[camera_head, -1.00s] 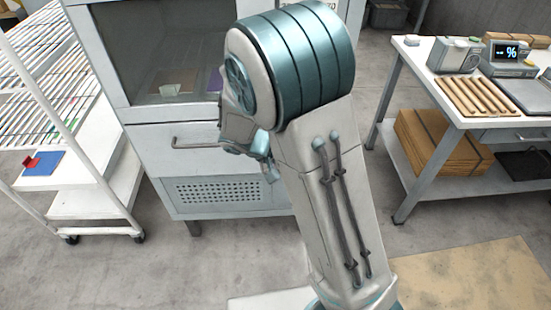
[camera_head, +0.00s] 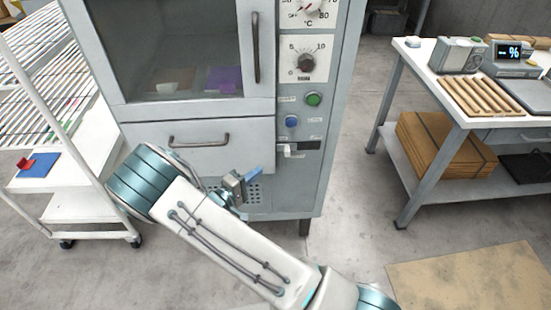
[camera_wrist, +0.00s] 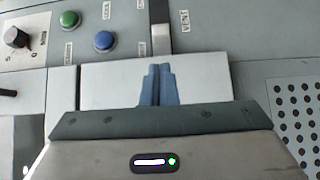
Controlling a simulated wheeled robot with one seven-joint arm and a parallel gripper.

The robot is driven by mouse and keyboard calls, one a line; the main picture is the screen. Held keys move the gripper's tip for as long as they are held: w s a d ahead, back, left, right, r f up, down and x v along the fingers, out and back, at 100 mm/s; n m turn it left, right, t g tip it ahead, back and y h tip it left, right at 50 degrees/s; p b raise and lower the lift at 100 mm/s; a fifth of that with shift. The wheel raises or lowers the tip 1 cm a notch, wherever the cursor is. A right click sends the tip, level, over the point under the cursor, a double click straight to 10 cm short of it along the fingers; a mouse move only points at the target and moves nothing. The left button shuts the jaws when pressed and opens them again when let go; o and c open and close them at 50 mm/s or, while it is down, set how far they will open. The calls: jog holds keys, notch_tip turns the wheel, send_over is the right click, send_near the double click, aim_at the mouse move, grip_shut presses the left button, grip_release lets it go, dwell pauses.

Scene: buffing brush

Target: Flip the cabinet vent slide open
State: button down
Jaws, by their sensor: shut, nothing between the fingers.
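The vent slide (camera_head: 290,149) is a small pale knob in a dark slot on the cabinet's lower right front, below the blue button. It sits at the slot's left end, with the dark slot showing to its right. In the wrist view the slide (camera_wrist: 160,40) shows as a light grey block just beyond the fingertips, beside the VENT label. My gripper (camera_head: 258,172) is shut and empty, its blue fingers below and left of the slide. In the wrist view the fingers (camera_wrist: 158,70) point toward the slide, with no clear contact.
The cabinet (camera_head: 345,90) has a drawer with a bar handle (camera_head: 198,139) left of the slide and a perforated grille below. Green (camera_head: 313,99) and blue (camera_head: 291,121) buttons are above. A white cart (camera_head: 85,203) stands left, a workbench (camera_head: 440,75) right.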

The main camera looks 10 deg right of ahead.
aim_at(287, 151)
jog(key=shift+w+a+f, duration=0.1)
jog(key=shift+a, duration=0.05)
jog(key=x, duration=1)
jog(key=shift+p, duration=0.3)
